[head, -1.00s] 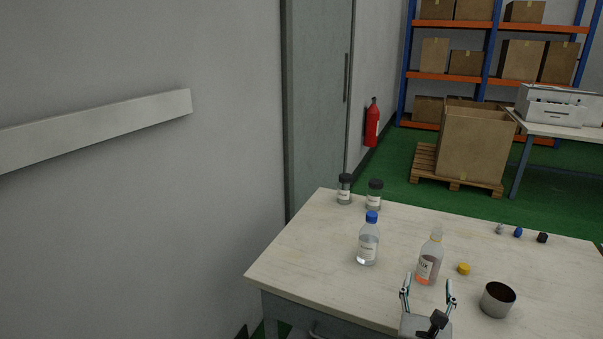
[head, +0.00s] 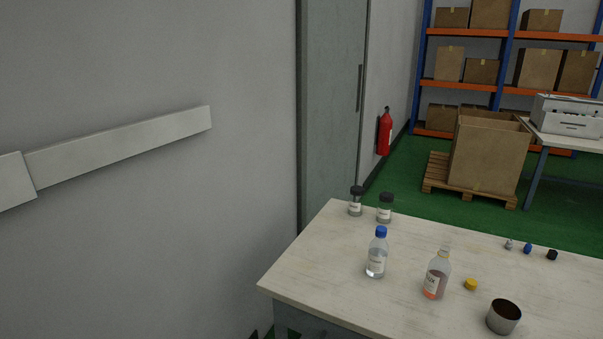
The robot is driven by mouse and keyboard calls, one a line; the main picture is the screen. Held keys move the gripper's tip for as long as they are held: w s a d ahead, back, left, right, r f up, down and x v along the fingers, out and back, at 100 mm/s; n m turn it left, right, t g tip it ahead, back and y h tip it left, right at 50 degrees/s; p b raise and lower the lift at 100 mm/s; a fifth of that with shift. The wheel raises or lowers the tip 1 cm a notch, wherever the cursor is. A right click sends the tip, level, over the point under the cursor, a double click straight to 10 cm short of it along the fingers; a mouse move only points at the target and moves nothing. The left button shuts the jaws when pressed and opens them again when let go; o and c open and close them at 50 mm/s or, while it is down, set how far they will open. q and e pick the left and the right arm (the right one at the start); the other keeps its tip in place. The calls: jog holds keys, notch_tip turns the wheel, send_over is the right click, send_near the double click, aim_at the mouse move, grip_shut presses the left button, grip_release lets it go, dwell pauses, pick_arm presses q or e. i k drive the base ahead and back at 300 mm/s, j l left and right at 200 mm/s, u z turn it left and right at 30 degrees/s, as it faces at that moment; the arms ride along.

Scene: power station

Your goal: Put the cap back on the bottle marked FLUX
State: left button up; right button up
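The bottle marked FLUX (head: 437,276) stands upright on the table, without a cap. It is clear, with a white label and reddish contents; only part of the label's lettering is readable. A yellow cap (head: 471,285) lies on the table just right of it. Farther back to the right lie three small pieces that look like caps: a grey one (head: 508,244), a blue one (head: 528,248) and a black one (head: 552,255). Neither of my grippers shows in the head view.
A clear bottle with a blue cap (head: 377,255) stands left of the FLUX bottle. Two dark-lidded jars (head: 355,203) (head: 385,210) stand at the back left edge. An open metal cup (head: 503,317) stands front right. The table (head: 330,285) is otherwise clear.

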aim_at(439, 269)
jog(key=z, duration=1.4)
